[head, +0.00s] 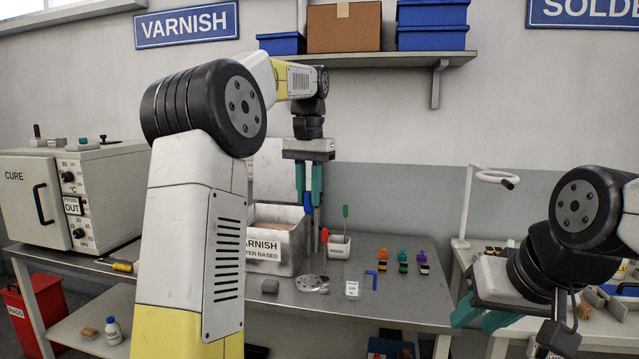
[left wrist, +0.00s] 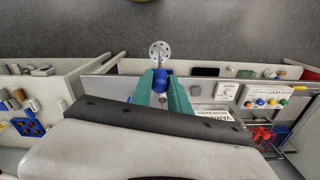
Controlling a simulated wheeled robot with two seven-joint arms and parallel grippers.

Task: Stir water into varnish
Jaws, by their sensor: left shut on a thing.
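The varnish tank (head: 297,258) is a grey open box labelled VARNISH, water based, with a brownish surface inside; my left arm hides its left part. My left gripper (head: 310,195) is shut on the blue handle (head: 308,204) of a stirrer, beside the tank's right side. In the left wrist view the blue handle (left wrist: 159,84) sits between the teal fingers, with a perforated round disc (left wrist: 160,50) beyond it. A perforated disc (head: 312,284) also shows low in front of the tank; whether it touches the bench is unclear. My right gripper (head: 483,317) is open and empty at the right.
A white holder (head: 340,246) with red and green handled tools stands right of the tank. A small clear container (head: 352,288), a blue bracket (head: 371,279) and coloured connectors (head: 402,257) are on the bench. A curing oven (head: 30,190) stands left.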

